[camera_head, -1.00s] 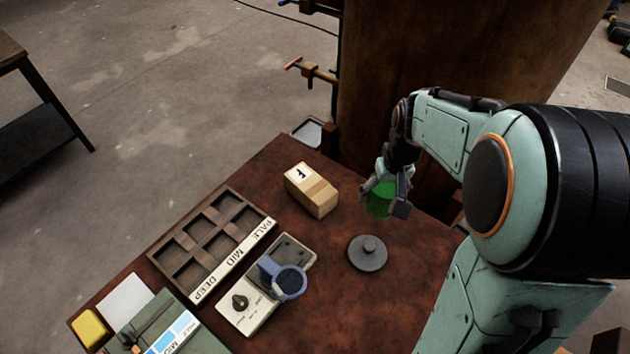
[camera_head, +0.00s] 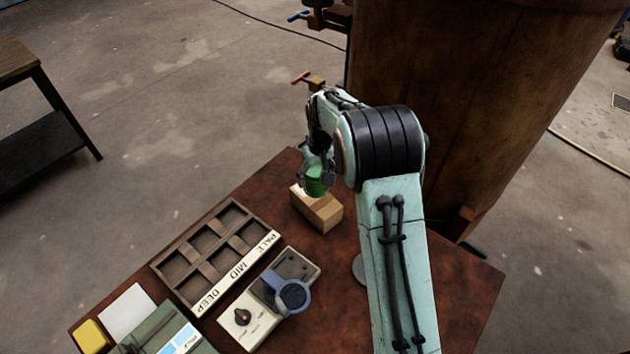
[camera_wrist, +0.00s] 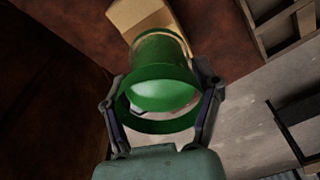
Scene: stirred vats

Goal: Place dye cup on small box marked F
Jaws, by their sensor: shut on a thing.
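The green dye cup (camera_head: 316,182) is held between the fingers of my gripper (camera_head: 317,176), and it fills the middle of the wrist view (camera_wrist: 160,75). The fingers (camera_wrist: 162,108) close on both sides of the cup. The small cardboard box (camera_head: 318,212) stands on the table, and the cup is in front of its upper part in the head view. The box also shows past the cup in the wrist view (camera_wrist: 135,14). The F mark is hidden now by the cup and gripper. I cannot tell whether the cup touches the box.
A wooden tray (camera_head: 161,267) with compartments marked PALE, MID and DEEP lies left of the box. A device with a blue ring (camera_head: 292,296) sits in front. A grey lid (camera_head: 358,269) is partly behind my arm. A large wooden vat (camera_head: 440,120) stands behind the table.

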